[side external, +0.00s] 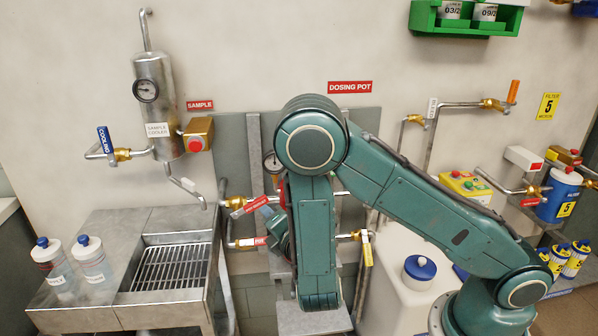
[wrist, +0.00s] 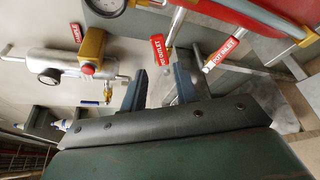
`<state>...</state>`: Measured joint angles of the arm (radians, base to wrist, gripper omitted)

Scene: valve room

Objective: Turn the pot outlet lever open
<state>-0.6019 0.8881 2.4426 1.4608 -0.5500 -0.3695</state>
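In the side view an upper brass valve (side external: 236,202) with a red lever (side external: 256,204) sits left of my arm, under the dosing pot sign. A lower pipe with a red and white tag (side external: 250,242) runs beneath it. The wrist view shows two red tags (wrist: 160,48) (wrist: 220,54); their small lettering is hard to read, so I cannot tell surely which marks the outlet. My gripper (wrist: 161,74) is open, with nothing between its blue fingers. It points toward these tags and appears apart from them. In the side view my arm partly hides the gripper (side external: 274,221).
The sample cooler (side external: 155,95) and a blue cooling lever (side external: 106,140) are at left, above a metal sink (side external: 175,268). Two bottles (side external: 92,260) stand beside it. A yellow lever (side external: 367,250) is right of my forearm.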

